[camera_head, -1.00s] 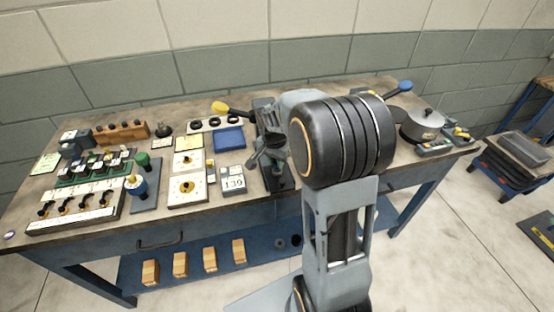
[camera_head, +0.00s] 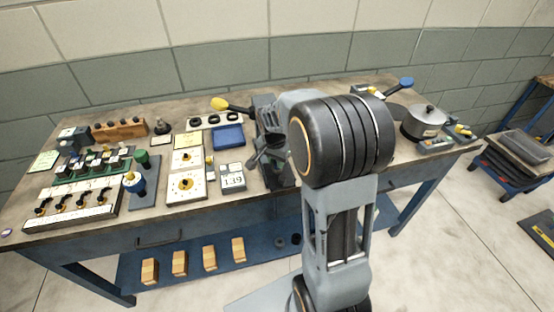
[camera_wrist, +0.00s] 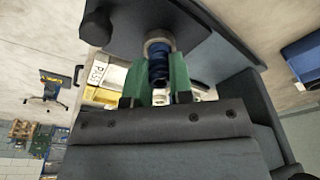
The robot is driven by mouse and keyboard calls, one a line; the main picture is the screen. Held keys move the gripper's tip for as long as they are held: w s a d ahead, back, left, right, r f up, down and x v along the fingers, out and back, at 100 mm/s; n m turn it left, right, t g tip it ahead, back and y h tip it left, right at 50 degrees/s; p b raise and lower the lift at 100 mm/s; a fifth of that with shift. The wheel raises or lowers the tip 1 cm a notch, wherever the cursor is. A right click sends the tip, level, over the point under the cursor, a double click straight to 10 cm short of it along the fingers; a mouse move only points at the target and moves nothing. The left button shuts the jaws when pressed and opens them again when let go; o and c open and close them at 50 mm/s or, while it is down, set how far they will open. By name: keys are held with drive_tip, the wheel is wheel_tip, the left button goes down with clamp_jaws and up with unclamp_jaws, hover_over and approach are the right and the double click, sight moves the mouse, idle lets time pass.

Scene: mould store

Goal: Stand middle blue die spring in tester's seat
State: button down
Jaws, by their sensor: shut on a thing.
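My gripper (camera_wrist: 160,85) is shut on a blue die spring (camera_wrist: 158,72), held between its green finger pads in the wrist view. A pale metal ring (camera_wrist: 157,43) shows at the spring's far end; I cannot tell whether the spring stands in it. In the head view my gripper (camera_head: 268,158) is over the dark press-like device, likely the tester (camera_head: 264,103), which has a yellow-knobbed lever (camera_head: 220,103). My arm hides part of this device, and the spring and seat cannot be made out there.
A readout showing 139 (camera_head: 232,181), dial plates (camera_head: 187,186) and a blue tray (camera_head: 229,137) lie left of the device. A lidded pot (camera_head: 425,120) and a blue-knobbed lever (camera_head: 405,84) are right.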

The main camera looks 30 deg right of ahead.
drive_tip(key=c, duration=0.5)
unclamp_jaws()
drive_tip(key=shift+r, duration=0.1)
drive_tip(key=shift+r+p, duration=2.75)
drive_tip(key=shift+r, duration=0.95)
